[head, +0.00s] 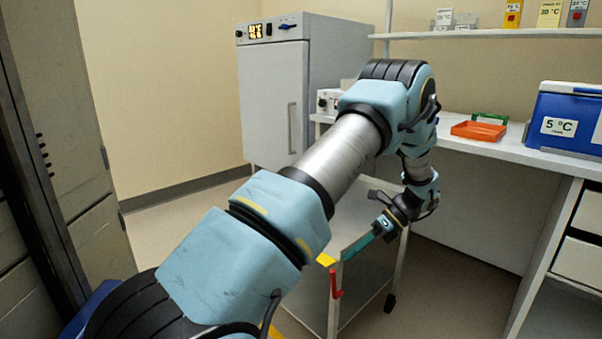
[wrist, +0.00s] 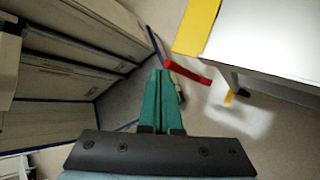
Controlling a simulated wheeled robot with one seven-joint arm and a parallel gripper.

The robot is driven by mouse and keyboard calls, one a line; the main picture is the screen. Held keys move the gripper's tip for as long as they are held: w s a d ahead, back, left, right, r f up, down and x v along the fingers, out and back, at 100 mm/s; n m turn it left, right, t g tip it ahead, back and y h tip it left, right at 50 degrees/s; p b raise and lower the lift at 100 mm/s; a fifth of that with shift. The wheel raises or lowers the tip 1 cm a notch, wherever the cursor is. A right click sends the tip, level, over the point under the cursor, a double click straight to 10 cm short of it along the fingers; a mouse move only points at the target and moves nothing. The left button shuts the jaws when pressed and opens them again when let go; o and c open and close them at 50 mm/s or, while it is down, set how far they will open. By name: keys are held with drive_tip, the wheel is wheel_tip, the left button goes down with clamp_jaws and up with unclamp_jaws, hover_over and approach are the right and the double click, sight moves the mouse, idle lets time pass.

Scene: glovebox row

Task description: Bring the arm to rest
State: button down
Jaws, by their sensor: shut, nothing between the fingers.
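My arm reaches out across the middle of the head view, bent at the elbow, with its end hanging down at the right. My gripper (head: 350,250) has teal fingers that point left and down, close to the edge of a small wheeled cart (head: 362,218). In the wrist view my gripper (wrist: 160,75) shows its two teal fingers shut side by side with nothing between them. The fingertips lie near the cart's red handle (wrist: 185,70) in that picture; I cannot tell whether they touch it.
The cart has a yellow corner (wrist: 197,25). A white bench (head: 490,142) at the right bears an orange tray (head: 478,131) and a blue cooler box (head: 568,115) marked 5 °C. A grey cabinet (head: 275,95) stands at the back. Lockers (head: 60,120) line the left. Floor shows at the left back.

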drive_tip(key=s+a+r+n+t+h, duration=0.2)
drive_tip(key=s+a+r+n+h, duration=0.35)
drive_tip(key=a+n, duration=0.65)
drive_tip(key=s+a+r+n+t+h, duration=0.2)
drive_tip(key=s+a+r+n+h, duration=0.45)
drive_tip(key=n, duration=0.65)
wheel_tip(320, 180, up, 15)
drive_tip(key=a+y+p, duration=0.2)
drive_tip(key=p, duration=1.3)
drive_tip(key=shift+a+r, duration=0.15)
drive_tip(key=shift+a, duration=0.15)
